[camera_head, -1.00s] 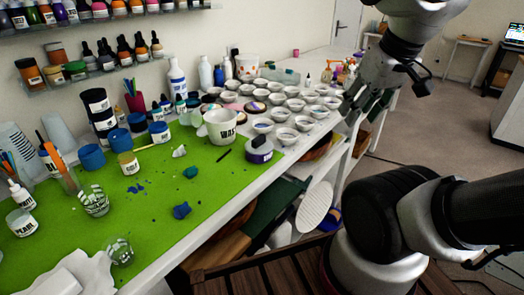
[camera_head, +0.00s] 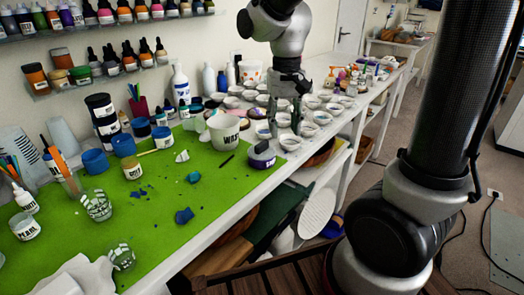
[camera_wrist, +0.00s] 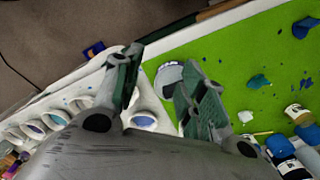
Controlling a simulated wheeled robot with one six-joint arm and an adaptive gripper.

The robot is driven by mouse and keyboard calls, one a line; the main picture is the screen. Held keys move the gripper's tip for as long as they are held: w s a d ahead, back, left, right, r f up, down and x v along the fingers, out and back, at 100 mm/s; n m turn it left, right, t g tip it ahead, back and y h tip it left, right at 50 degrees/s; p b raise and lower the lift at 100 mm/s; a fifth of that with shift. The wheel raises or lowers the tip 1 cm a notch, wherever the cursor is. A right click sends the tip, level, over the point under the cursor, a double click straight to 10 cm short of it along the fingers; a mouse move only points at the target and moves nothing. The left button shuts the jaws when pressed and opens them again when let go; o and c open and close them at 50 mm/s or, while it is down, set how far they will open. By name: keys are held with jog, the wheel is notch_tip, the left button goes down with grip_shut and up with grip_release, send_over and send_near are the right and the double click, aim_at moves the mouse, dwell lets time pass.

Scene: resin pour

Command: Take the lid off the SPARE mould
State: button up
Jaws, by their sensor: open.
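A squat round pot (camera_head: 261,155) with a purple band and a dark piece on its top stands at the mat's right edge, near the table's front. Its lettering is too small to read, so I cannot tell if it is the SPARE mould. My gripper (camera_head: 285,118) points down over the rows of white cups, behind and right of the pot. Its fingers are apart with nothing held. In the wrist view a round pale-grey top (camera_wrist: 168,75), seemingly that pot, shows beyond the gap between my open fingers (camera_wrist: 162,60).
Rows of small white moulds or cups (camera_head: 311,129) fill the table right of the green mat (camera_head: 150,210). A white waste cup (camera_head: 223,132) stands close left of the pot. Bottles (camera_head: 181,84) line the back. Blue scraps (camera_head: 184,215) lie on the mat, which has bare room in front.

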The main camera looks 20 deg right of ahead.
aim_at(262, 143)
jog(key=w+a+m, duration=0.1)
jog(key=w+m, duration=0.1)
jog(key=w+a+m, duration=0.1)
jog(key=w+m, duration=0.1)
jog(key=w+a+m, duration=0.1)
jog(key=w+m, duration=0.1)
jog(key=shift+a+f, duration=0.35)
jog(key=shift+f, duration=0.05)
jog(key=shift+w+a+r+m, duration=0.15)
jog(key=shift+r+m, duration=0.1)
jog(key=shift+m, duration=0.65)
jog(key=shift+f+m, duration=0.15)
jog(key=shift+m, duration=0.85)
notch_tip(262, 143, down, 8)
jog(key=shift+w+r, duration=0.1)
jog(key=shift+r, duration=0.1)
jog(key=c, duration=0.9)
